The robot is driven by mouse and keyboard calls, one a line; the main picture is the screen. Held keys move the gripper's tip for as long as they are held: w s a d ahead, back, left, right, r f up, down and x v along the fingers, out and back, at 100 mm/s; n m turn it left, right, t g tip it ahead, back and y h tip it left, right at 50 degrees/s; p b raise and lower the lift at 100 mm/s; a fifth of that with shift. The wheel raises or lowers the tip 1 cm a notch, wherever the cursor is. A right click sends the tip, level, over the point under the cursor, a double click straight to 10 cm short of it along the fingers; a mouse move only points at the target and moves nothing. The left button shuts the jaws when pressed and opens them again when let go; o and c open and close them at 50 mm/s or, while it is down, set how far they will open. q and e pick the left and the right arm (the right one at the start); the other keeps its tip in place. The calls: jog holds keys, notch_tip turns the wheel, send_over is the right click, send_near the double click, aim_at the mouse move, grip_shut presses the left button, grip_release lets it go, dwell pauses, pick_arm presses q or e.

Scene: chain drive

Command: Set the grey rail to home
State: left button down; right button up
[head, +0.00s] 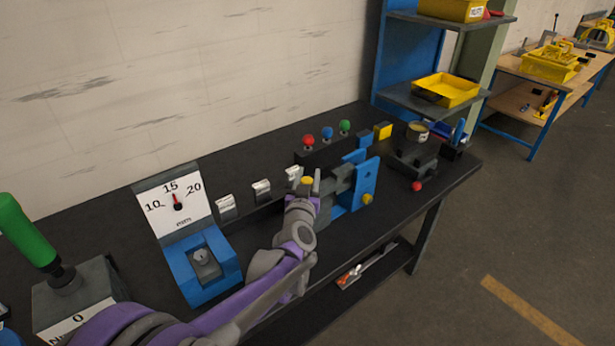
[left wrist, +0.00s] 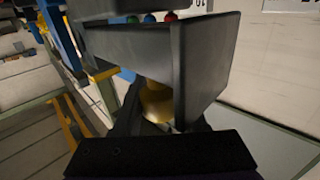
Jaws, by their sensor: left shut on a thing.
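My left gripper (head: 305,184) is at the middle of the bench, its two fingers on either side of a yellow knob (head: 307,180). It is shut on this knob. In the left wrist view the yellow knob (left wrist: 157,102) shows between the dark fingers, partly hidden by them. A grey part (head: 342,178), which looks like the grey rail, lies just right of the gripper and reaches a blue upright plate (head: 366,184). The gripper hides part of it, and I cannot tell its home mark. My right gripper is not in view.
A dial gauge (head: 175,203) on a blue stand and a green-handled lever (head: 24,232) stand to the left. Several white-faced tags (head: 262,190) and red, blue and green knobs (head: 328,132) are behind. A dark device with a red knob (head: 417,186) stands right. The front right bench top is clear.

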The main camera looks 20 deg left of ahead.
pick_arm(q)
jog(key=w+d+b, duration=0.2)
jog(key=w+d, duration=0.2)
jog(key=w, duration=0.1)
jog(key=shift+w+d+b, duration=0.15)
jog(key=shift+w+b, duration=0.1)
jog(key=shift+b, duration=0.05)
jog(key=shift+r, duration=0.1)
jog(key=c, duration=0.8)
grip_release()
jog(key=o, duration=0.3)
jog(key=shift+w+d, duration=0.1)
jog(key=shift+w, duration=0.05)
jog(key=shift+o, duration=0.2)
jog(key=s+d, duration=0.1)
jog(key=s, duration=1)
jog(key=shift+b, duration=0.4)
